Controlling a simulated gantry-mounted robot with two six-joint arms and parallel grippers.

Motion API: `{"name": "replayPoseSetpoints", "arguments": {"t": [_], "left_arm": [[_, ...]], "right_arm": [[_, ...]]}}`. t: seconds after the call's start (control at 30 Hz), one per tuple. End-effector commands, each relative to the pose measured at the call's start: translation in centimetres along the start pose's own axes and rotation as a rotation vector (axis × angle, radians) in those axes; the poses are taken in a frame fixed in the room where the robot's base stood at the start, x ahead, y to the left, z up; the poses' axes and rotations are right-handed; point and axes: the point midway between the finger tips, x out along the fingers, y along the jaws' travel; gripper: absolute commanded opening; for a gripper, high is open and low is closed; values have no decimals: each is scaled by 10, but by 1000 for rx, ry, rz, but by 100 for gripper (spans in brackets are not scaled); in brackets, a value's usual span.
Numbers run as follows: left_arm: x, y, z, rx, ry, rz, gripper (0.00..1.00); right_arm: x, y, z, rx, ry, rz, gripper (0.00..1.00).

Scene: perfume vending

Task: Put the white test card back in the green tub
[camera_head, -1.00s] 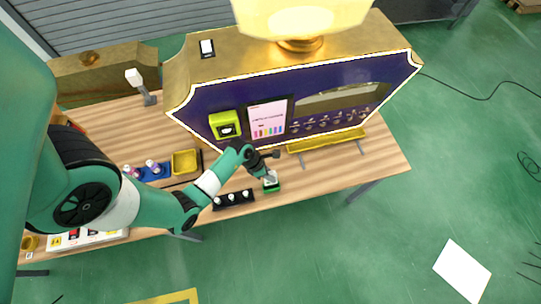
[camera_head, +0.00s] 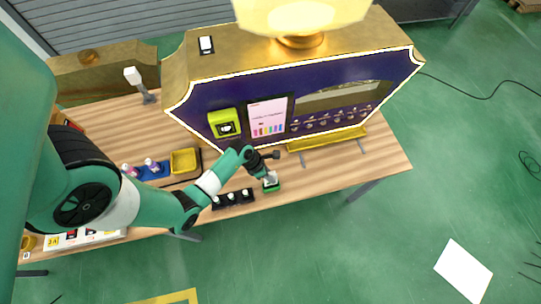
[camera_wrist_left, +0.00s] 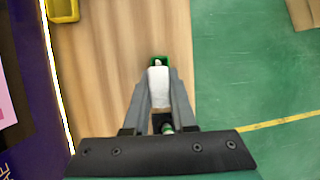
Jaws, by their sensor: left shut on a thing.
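My left gripper (camera_head: 269,174) is over the green tub (camera_head: 271,188) near the front edge of the table, in front of the vending machine. It is shut on the white test card (camera_wrist_left: 158,88), which stands between the two fingers in the left wrist view. The green tub also shows there (camera_wrist_left: 158,60), just past the fingertips at the far end of the card. The card's far end meets the tub; I cannot tell how deep it is inside. My right gripper is not in view.
A black rack (camera_head: 232,198) with several white-topped items stands left of the tub. The purple and gold vending machine (camera_head: 225,95) is behind, with a yellow tray (camera_head: 330,140) at its base. A yellow bin (camera_head: 184,161) and a blue holder (camera_head: 153,171) are further left.

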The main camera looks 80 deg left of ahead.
Motion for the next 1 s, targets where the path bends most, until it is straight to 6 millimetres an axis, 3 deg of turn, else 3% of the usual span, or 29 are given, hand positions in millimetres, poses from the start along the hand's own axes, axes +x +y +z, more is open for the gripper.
{"name": "replayPoseSetpoints", "arguments": {"t": [1.0], "left_arm": [[29,4,-12,0,0,0,0]], "right_arm": [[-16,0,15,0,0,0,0]]}}
